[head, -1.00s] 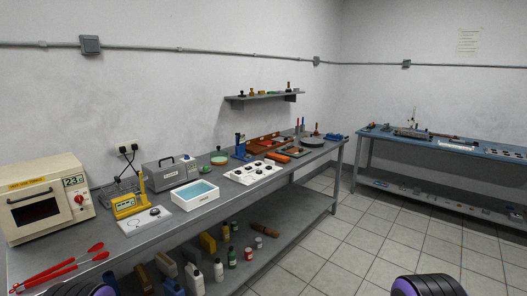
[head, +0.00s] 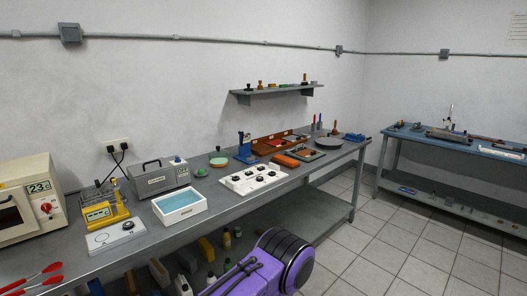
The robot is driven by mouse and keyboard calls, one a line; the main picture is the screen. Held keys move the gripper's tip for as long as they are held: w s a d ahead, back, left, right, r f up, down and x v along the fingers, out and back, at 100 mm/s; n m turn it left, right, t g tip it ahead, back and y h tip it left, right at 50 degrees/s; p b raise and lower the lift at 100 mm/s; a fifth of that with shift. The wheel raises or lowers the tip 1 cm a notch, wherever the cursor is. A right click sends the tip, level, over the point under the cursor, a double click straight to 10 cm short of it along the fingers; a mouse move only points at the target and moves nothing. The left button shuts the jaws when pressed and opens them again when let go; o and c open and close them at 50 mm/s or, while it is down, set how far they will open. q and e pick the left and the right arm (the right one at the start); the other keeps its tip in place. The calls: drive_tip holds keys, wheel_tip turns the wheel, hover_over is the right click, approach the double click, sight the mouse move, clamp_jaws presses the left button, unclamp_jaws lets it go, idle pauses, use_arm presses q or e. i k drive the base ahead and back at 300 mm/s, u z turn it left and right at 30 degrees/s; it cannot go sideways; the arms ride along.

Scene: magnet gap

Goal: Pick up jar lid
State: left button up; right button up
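I cannot pick out a jar lid for certain at this distance. A small green round thing (head: 200,172) lies on the long grey bench (head: 150,252), right of the grey instrument box. A green-topped round dish (head: 218,161) is just behind it. Neither gripper is in view; only a purple arm part shows at the bottom middle.
On the bench are a cream oven (head: 28,208), red tongs (head: 35,277), a yellow meter (head: 101,215), a white tray with blue inside (head: 180,217) and a white knob panel (head: 253,188). A blue bench (head: 465,148) stands at the right. The tiled floor (head: 400,245) between is open.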

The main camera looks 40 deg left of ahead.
sight(219, 153)
drive_tip(key=z, duration=0.15)
drive_tip(key=i, duration=0.95)
drive_tip(key=u, duration=0.35)
drive_tip(key=i, duration=0.8)
drive_tip(key=u, duration=0.65)
